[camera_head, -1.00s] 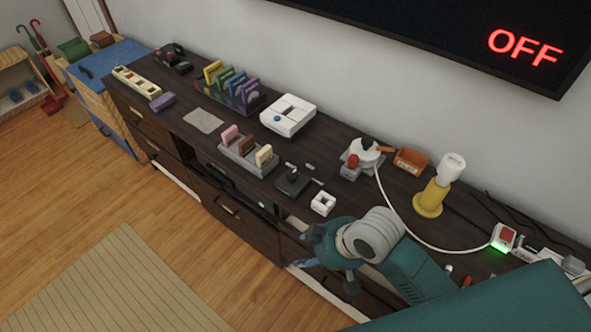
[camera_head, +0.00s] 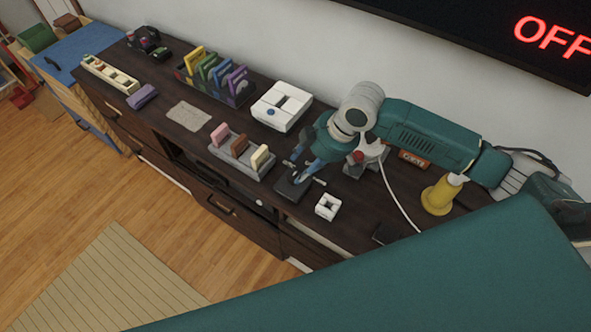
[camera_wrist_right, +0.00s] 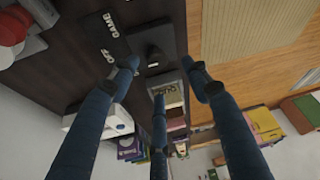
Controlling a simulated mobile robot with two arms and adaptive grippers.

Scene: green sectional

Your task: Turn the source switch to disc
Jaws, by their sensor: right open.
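The source switch (camera_head: 291,188) is a small black box with a dark knob on the dark cabinet top. In the right wrist view the switch (camera_wrist_right: 153,50) lies just beyond the fingertips, beside labels reading GAME (camera_wrist_right: 110,25) and OFF (camera_wrist_right: 108,57). Any disc label cannot be read clearly. The knob's exact pointing direction is hard to tell. My right gripper (camera_head: 299,170) is open, its blue fingers spread just above the switch; contact cannot be made out. The fingers (camera_wrist_right: 161,80) also show in the wrist view, holding nothing. My left gripper is not in view.
A screen (camera_head: 480,30) on the wall reads OFF.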

